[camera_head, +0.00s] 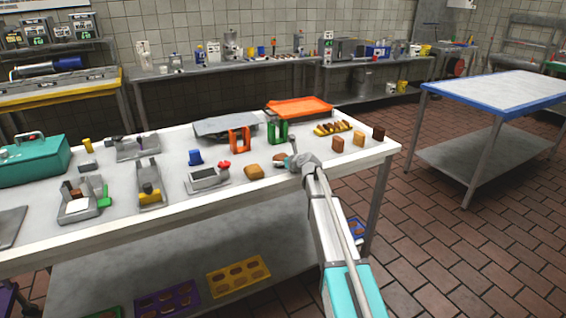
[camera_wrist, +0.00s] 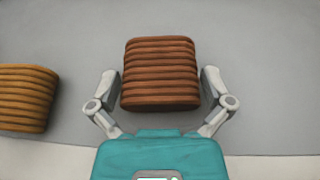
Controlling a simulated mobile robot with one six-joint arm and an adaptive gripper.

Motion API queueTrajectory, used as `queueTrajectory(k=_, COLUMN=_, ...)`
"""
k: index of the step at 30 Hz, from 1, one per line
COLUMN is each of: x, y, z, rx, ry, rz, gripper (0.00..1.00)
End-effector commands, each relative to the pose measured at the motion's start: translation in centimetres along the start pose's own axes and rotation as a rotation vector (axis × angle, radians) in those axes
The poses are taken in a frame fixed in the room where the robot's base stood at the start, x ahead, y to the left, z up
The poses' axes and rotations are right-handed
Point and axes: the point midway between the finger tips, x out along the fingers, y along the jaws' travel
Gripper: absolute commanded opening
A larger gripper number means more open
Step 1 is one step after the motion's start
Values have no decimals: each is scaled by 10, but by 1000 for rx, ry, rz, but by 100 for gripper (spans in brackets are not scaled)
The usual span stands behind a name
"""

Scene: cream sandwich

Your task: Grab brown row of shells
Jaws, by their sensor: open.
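A brown ridged row of shells (camera_wrist: 160,74) stands upright on the grey tabletop, in the middle of the wrist view. My gripper (camera_wrist: 159,83) is open, with one finger on each side of this row and a small gap on both sides. In the head view my gripper (camera_head: 290,158) is low over the front part of the table and partly hides a brown piece (camera_head: 279,159). A lighter, golden-brown ridged row (camera_wrist: 27,97) stands to the left in the wrist view, outside the fingers.
A tan block (camera_head: 254,172) lies left of my gripper in the head view. The table's front edge is close.

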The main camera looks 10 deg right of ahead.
Motion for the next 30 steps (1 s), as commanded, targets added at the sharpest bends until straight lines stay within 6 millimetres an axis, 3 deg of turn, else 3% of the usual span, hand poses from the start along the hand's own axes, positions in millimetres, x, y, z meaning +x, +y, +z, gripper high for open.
queueTrajectory(k=11, x=0, y=0, z=0, rx=0, ry=0, rz=0, gripper=100)
queueTrajectory(k=20, x=0, y=0, z=0, rx=0, ry=0, rz=0, gripper=46)
queueTrajectory(k=30, x=-1, y=-1, z=1, rx=1, ry=0, rz=-1, gripper=44)
